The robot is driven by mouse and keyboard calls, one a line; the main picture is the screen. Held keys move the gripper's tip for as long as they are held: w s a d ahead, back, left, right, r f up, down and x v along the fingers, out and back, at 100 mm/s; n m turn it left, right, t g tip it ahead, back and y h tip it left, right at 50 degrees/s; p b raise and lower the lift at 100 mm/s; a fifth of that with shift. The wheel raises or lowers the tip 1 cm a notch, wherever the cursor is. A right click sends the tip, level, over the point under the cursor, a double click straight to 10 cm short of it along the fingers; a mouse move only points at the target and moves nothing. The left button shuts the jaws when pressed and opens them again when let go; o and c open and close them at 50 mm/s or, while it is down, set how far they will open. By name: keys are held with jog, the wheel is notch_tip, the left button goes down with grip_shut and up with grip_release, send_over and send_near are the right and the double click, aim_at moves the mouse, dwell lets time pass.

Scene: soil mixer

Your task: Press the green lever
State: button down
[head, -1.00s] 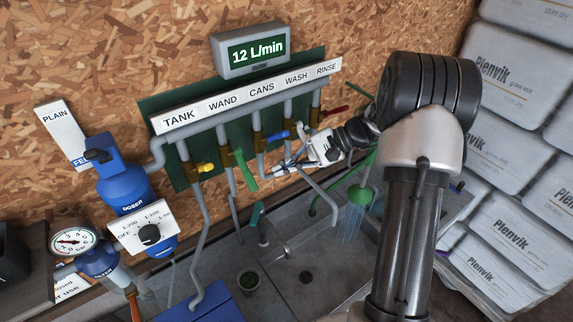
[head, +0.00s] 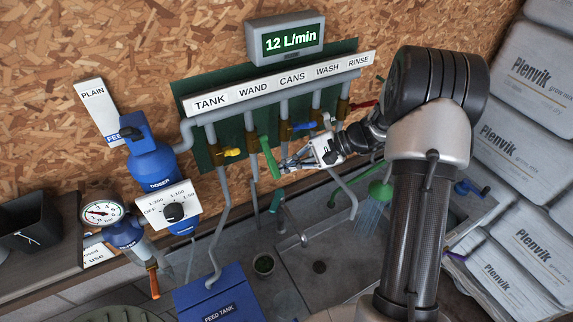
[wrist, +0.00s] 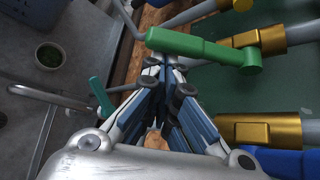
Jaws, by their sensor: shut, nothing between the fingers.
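The green lever (head: 268,158) hangs down and slightly right from its brass valve below the WAND label in the head view. In the wrist view the lever (wrist: 198,47) lies across the top, with its free end to the left and its pivot at a brass fitting to the right. My gripper (head: 286,163) is shut and empty, just right of the lever in the head view. In the wrist view the fingertips (wrist: 166,72) are just below the lever's free end. I cannot tell whether they touch it.
A blue lever (head: 302,127) and a red lever (head: 364,104) sit right of the green one, a yellow lever (head: 232,153) left. The display (head: 291,41) reads 12 L/min. A teal handle (head: 277,200) stands below. Grey pipes run down around my gripper.

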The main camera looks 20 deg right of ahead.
jog(key=shift+m+g, duration=0.4)
jog(key=shift+s+d+r+p, duration=0.15)
jog(key=shift+s+r+p, duration=0.15)
jog(key=shift+s+r, duration=0.5)
jog(key=shift+s+d+r+p, duration=0.1)
jog(key=shift+s+r+p, duration=0.25)
jog(key=shift+r, duration=0.65)
jog(key=shift+s, duration=0.15)
jog(key=shift+r, duration=0.1)
jog(key=v, duration=1.2)
jog(key=shift+a+r, duration=0.1)
